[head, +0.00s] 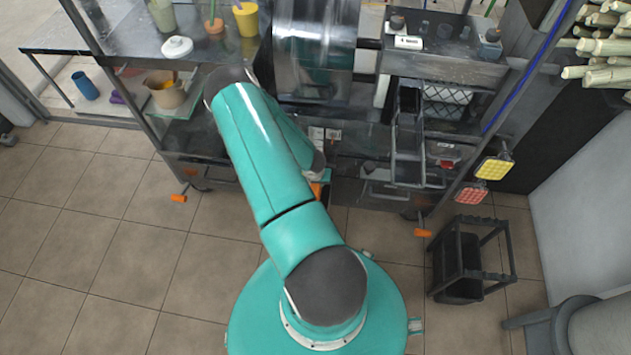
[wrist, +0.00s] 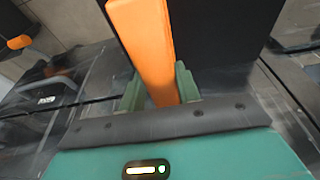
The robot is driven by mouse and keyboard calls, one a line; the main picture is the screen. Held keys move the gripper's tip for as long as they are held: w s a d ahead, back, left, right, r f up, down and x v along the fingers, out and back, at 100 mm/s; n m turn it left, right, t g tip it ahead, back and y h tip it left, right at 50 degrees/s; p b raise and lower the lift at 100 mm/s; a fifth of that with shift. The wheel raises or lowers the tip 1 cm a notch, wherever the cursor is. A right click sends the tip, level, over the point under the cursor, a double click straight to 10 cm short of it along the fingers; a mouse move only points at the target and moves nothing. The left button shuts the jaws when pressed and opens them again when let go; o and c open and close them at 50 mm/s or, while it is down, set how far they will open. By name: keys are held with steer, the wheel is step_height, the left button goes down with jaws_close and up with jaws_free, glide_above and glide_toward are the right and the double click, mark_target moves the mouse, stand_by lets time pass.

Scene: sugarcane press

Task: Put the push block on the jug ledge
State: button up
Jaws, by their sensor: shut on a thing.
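In the wrist view my gripper (wrist: 160,88) is shut on an orange bar, which looks like the handle of the push block (wrist: 144,40). A large black face shows behind and to the right of the bar; I cannot tell for sure that it is part of the same thing. In the head view my arm hides the gripper and most of what it holds; a bit of orange shows beside the arm. A beige jug (head: 166,92) stands on a pale, glassy ledge (head: 186,112) at the press's left side, left of my arm.
The steel press (head: 313,50) stands behind my arm. Its top left holds a white lid (head: 177,47) and a yellow cup (head: 246,18). A dark chute (head: 408,135) is right of my arm. A black rack (head: 470,262) stands on the floor at right. The left floor is clear.

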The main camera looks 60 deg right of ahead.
steer(key=o, duration=1)
steer(key=shift+f, duration=0.1)
steer(key=v, duration=1.2)
steer(key=shift+s, duration=0.1)
